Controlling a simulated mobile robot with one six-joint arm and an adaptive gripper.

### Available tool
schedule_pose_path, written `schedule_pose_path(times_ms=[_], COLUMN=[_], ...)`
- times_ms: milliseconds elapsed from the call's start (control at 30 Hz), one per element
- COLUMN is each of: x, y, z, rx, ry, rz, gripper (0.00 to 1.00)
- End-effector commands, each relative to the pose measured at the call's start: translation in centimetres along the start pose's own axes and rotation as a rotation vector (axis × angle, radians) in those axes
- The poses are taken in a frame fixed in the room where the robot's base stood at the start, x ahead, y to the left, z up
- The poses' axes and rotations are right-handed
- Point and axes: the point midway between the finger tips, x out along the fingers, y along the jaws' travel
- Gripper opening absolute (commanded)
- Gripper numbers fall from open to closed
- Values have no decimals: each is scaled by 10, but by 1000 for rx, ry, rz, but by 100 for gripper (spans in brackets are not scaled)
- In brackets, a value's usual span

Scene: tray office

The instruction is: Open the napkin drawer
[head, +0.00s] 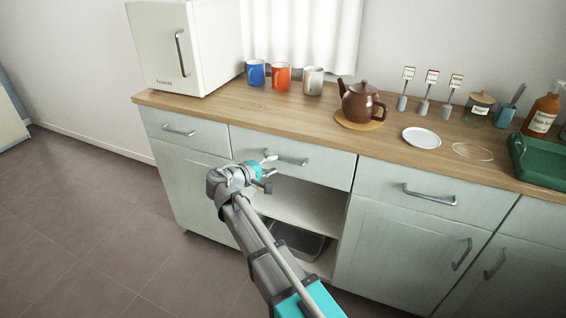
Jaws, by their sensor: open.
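Three drawers show under the wooden worktop, all pale grey-green with bar handles, and none bears a readable label. The middle drawer (325,163) looks shut, and its handle (292,161) is partly behind my gripper. The left drawer (190,142) and the right drawer (465,200) also look shut. My gripper (270,172) is open and empty in front of the middle drawer, with its fingertips close to the left end of the handle. I cannot tell whether they touch it.
Below the middle drawer is an open shelf (292,203) with a dark tray (300,240). On the worktop (225,103) stand a small white fridge (185,45), several mugs, a brown teapot (362,103), a white plate (421,138) and a green tray (538,158). The floor at left is clear.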

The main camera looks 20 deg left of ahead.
Motion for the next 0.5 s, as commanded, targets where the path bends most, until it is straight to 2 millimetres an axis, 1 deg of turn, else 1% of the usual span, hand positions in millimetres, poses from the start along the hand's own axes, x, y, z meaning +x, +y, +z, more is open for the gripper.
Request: schedule_pose_path(times_ms=[33,200,333,500], x=[9,32,45,53], y=[-1,-1,-1,0], z=[-1,-1,0,0], rx=[0,0,0,-1], ry=[-1,-1,-1,0], rz=[0,0,0,0], gripper=[50,50,50,50])
